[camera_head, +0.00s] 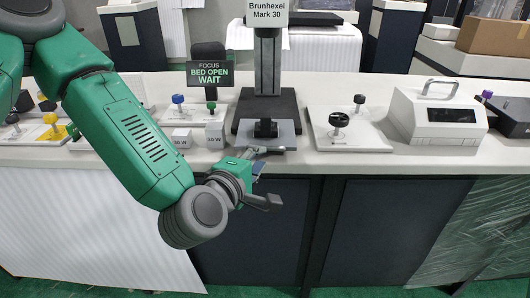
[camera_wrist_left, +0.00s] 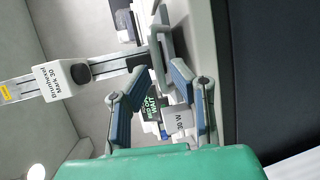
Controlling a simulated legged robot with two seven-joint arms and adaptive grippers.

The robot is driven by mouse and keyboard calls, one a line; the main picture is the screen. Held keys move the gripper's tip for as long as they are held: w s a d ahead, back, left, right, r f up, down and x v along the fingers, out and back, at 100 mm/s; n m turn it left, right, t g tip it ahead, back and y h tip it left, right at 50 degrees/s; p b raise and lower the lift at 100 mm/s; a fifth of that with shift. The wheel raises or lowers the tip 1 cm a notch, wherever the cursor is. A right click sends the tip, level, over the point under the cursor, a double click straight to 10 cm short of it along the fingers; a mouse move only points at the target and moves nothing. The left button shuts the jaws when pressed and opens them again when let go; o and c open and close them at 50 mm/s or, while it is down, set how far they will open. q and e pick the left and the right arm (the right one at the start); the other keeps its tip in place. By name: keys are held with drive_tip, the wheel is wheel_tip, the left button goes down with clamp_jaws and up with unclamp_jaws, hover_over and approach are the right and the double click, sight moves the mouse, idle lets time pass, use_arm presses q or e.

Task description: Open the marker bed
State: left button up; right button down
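The marker (camera_head: 268,55), labelled Brunhexel Mark 30, stands on the bench with a dark column and base. Its bed, a grey plate (camera_head: 284,142), sits at the front of the base with a small black block (camera_head: 265,128) on it. The display (camera_head: 210,74) reads FOCUS, BED OPEN, WAIT. My left gripper (camera_head: 268,177) is in front of the bench edge, just below the bed. In the left wrist view its two fingers are spread, with a grey bracket-like part (camera_wrist_left: 160,35) beyond the tips; contact cannot be told. My right gripper is in neither view.
A white panel with black knobs (camera_head: 345,140) and a white box with a handle (camera_head: 437,117) stand to the right. The bench front (camera_head: 375,225) drops below my gripper.

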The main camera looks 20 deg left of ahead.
use_arm(q)
drive_tip(key=v, duration=0.3)
drive_tip(key=shift+w, duration=0.1)
drive_tip(key=s+a+f+m+g, duration=0.1)
drive_tip(key=s+f+m+g, duration=0.4)
drive_tip(key=f, duration=0.6)
drive_tip(key=s+f+m+g, duration=0.3)
drive_tip(key=s+f+m, duration=0.3)
drive_tip(key=f, duration=0.4)
drive_tip(key=s+a+f+m+g+y, duration=0.1)
drive_tip(key=s+a+f+m+g, duration=0.2)
drive_tip(key=s, duration=0.5)
drive_tip(key=s+a+f+m+g+y+p, duration=0.1)
drive_tip(key=s+a+f+m+g, duration=0.2)
drive_tip(key=s+a, duration=0.4)
wheel_tip(320, 180, down, 3)
drive_tip(key=shift+s+a+r+m+g, duration=0.15)
drive_tip(key=shift+s+a+m+g, duration=0.1)
drive_tip(key=shift+s+m+g, duration=0.2)
